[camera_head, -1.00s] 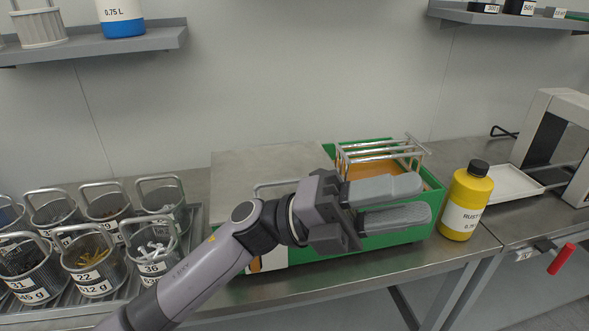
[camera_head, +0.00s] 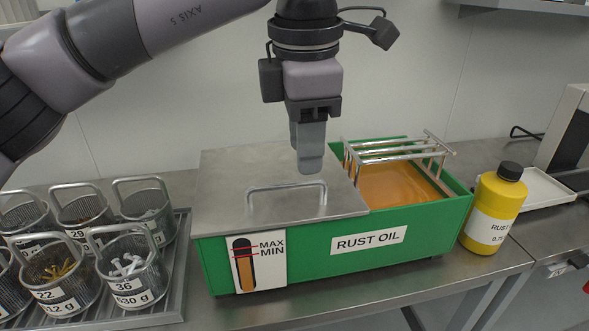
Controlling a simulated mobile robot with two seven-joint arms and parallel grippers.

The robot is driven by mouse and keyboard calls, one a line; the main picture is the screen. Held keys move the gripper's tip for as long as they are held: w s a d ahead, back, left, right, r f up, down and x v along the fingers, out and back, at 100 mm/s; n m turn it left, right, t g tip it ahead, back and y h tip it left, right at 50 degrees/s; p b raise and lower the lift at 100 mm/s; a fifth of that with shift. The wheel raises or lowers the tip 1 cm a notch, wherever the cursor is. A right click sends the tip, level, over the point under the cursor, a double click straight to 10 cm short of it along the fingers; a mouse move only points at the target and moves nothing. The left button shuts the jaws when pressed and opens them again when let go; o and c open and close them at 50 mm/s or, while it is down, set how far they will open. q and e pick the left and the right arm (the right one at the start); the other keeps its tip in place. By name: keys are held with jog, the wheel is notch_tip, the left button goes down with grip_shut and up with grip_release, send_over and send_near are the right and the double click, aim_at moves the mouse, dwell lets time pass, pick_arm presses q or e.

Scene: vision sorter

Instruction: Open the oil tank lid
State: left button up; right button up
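The green oil tank (camera_head: 290,258), labelled RUST OIL, stands on the metal bench. Its flat grey metal lid (camera_head: 225,190) lies over the left part, with a bent-rod handle (camera_head: 285,188) on top. The right part is uncovered and shows orange oil (camera_head: 398,186). My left gripper (camera_head: 308,150) points down above the lid, just behind the handle's right part in the picture. Its fingers are seen nearly edge-on, one partly hiding the other. They look parted, with nothing held, and the handle is not between them. My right gripper is not in view.
A metal rack (camera_head: 398,149) sits over the tank's open part. A yellow bottle (camera_head: 493,213) stands close to the tank's right end. Several wire baskets (camera_head: 132,270) with parts stand on a tray to the left. A white tray (camera_head: 545,190) lies at the right.

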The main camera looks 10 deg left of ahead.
aim_at(293, 182)
pick_arm(q)
jog(key=shift+y, duration=0.4)
jog(key=f, duration=0.2)
jog(key=w+a+f, duration=0.1)
jog(key=w+f, duration=0.1)
jog(key=f, duration=0.1)
jog(key=shift+a+f, duration=0.35)
jog(key=shift+c, duration=0.3)
grip_shut()
